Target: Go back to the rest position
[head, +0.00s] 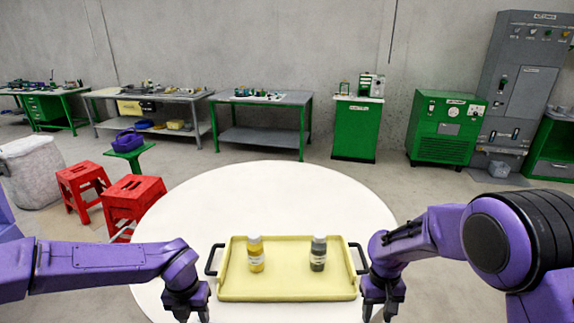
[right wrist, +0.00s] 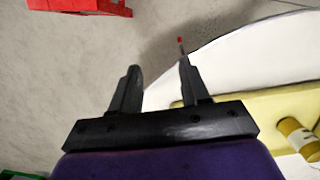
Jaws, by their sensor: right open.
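My right gripper (head: 380,308) is beside the right handle of the yellow tray (head: 287,291), low in the head view. In the right wrist view its two dark fingers (right wrist: 157,88) stand apart with nothing between them. My left gripper (head: 188,310) is beside the tray's left handle; its fingertips are near the lower edge and I cannot tell how far they are apart. A bottle with yellow contents (head: 255,255) and a bottle with dark grey contents (head: 318,254) stand upright on the tray. A yellow bottle (right wrist: 297,136) also shows in the right wrist view.
The tray sits on a round white table (head: 270,190), whose far half is bare. Red stools (head: 133,198) stand on the floor at the left. Workbenches (head: 262,117) and green cabinets (head: 356,130) line the back wall, well away.

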